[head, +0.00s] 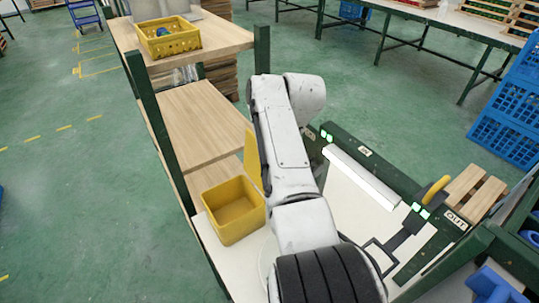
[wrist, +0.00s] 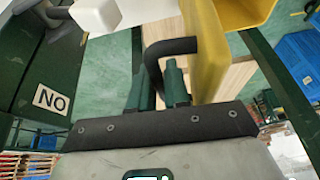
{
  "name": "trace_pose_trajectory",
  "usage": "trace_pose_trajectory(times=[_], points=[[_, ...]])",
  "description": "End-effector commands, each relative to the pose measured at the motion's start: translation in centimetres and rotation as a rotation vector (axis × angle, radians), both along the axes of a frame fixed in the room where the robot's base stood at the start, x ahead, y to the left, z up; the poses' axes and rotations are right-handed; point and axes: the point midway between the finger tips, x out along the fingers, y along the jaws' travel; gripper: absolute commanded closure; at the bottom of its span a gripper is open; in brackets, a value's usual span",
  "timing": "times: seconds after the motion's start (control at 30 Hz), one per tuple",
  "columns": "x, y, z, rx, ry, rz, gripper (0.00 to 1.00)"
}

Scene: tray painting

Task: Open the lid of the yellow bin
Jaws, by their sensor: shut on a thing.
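The yellow bin (head: 228,232) stands on a white surface left of my arm, and its empty inside shows from above. Its yellow lid (head: 252,160) stands up steeply behind the bin's right side, partly hidden by my arm. In the wrist view the lid (wrist: 206,55) is a tall yellow panel, with part of the bin (wrist: 247,12) at the top. A black bent handle (wrist: 172,46) reaches from the lid to my gripper (wrist: 160,85), whose dark green fingers are shut on it. The gripper is hidden behind my arm in the head view.
A wooden shelf unit (head: 200,122) with dark green posts stands behind the bin, with a yellow basket (head: 168,37) on top. A green-framed station (head: 370,160) with a white panel lies right of my arm. Blue crates (head: 508,120) stand far right. Open green floor lies left.

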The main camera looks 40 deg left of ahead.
Motion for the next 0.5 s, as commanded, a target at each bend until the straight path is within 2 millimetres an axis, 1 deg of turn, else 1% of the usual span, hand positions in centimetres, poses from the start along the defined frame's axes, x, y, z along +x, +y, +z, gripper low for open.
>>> trace_pose_trajectory(times=[0.03,0.5], points=[[0.00,-0.06,-0.49,0.002,0.015,0.001,1.00],[0.06,-0.12,-0.59,0.013,0.053,0.001,1.00]])
